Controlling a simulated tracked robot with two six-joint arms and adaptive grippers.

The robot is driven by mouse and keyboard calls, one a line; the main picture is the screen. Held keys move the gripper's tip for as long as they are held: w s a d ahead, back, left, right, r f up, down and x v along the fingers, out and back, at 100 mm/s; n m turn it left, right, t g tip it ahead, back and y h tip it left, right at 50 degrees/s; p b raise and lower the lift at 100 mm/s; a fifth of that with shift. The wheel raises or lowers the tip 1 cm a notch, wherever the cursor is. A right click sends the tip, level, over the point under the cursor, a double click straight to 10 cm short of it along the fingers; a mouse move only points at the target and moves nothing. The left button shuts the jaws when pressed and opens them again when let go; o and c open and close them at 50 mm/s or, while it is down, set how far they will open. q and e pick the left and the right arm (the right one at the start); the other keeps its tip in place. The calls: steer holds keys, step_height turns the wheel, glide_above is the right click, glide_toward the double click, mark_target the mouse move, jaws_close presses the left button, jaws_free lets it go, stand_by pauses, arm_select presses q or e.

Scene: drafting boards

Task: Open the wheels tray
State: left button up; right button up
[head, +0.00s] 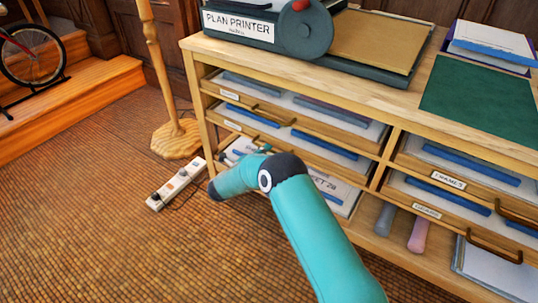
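The trays sit in a wooden cabinet (197,100), in a left and a right column. One tray on the right has a label (448,180) that seems to read FRAMES. The label below it (427,211) and the two on the left, upper (229,95) and lower (232,126), are too small to read, so I cannot tell which tray is the wheels one. My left gripper is out of view.
A plan printer (240,27), a green mat (482,98) and a paper stack (492,40) lie on the cabinet top. A power strip (177,182) and a wooden stand (178,138) are on the floor to the left. Rolls (419,233) lie on the bottom shelf. The floor in front is clear.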

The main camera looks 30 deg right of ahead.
steer(key=shift+b+x, duration=0.3)
steer(key=shift+x, duration=1.35)
jaws_close()
